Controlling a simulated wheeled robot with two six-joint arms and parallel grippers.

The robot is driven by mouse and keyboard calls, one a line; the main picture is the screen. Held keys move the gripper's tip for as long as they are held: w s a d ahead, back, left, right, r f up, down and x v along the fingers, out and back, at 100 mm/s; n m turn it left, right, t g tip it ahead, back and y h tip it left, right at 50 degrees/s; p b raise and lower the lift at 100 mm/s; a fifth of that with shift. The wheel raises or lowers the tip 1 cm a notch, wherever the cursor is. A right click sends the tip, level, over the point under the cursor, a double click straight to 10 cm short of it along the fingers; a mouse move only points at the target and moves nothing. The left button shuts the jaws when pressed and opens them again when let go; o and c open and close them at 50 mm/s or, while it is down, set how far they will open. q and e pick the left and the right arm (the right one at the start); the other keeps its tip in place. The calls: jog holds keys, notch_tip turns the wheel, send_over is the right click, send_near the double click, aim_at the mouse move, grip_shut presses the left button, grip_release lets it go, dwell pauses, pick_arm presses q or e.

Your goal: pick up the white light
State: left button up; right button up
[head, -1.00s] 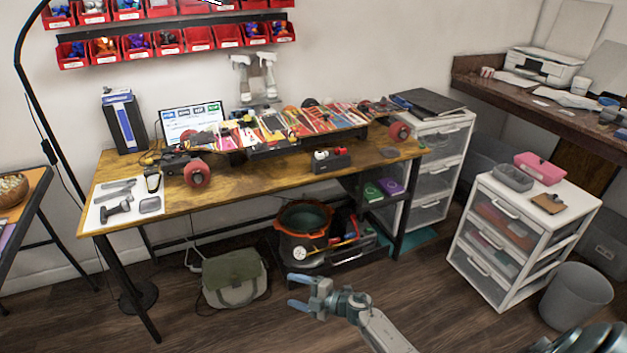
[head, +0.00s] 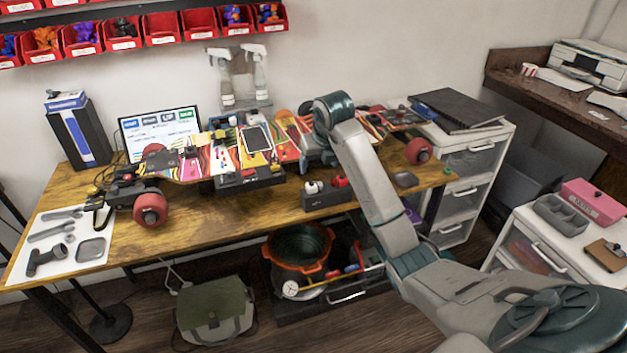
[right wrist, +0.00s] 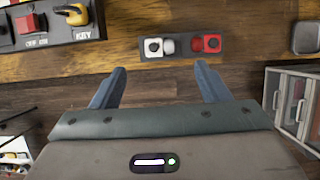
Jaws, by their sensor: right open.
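The white light (head: 313,187) sits at the left end of a small dark box (head: 326,201) on the wooden workbench, beside a red light (head: 340,181). In the right wrist view the white light (right wrist: 154,46) is on the grey box (right wrist: 183,57), beyond my fingertips, with the red light (right wrist: 208,43) to its right. My right gripper (right wrist: 160,72) is open and empty, its blue fingers apart. In the head view my right gripper (head: 315,160) is partly hidden by its own wrist, above the bench near the lights. My left gripper is not in view.
A skateboard (head: 200,165) with red wheels lies across the bench behind the lights. A dark tray with labelled parts (right wrist: 45,25) is left of the light box. A white drawer unit (head: 470,165) stands at the bench's right end.

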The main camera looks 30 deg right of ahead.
aim_at(315, 184)
jog(key=x, duration=0.5)
jog(key=shift+s+a+p, duration=0.1)
jog(key=shift+p, duration=0.2)
jog(key=p+x, duration=0.1)
jog(key=x, duration=0.4)
jog(key=shift+s, duration=0.15)
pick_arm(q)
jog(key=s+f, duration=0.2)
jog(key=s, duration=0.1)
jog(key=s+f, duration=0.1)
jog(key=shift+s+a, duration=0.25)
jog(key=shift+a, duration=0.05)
pick_arm(e)
jog(key=shift+c, duration=0.2)
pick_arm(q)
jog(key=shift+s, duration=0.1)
pick_arm(e)
jog(key=c, duration=1.1)
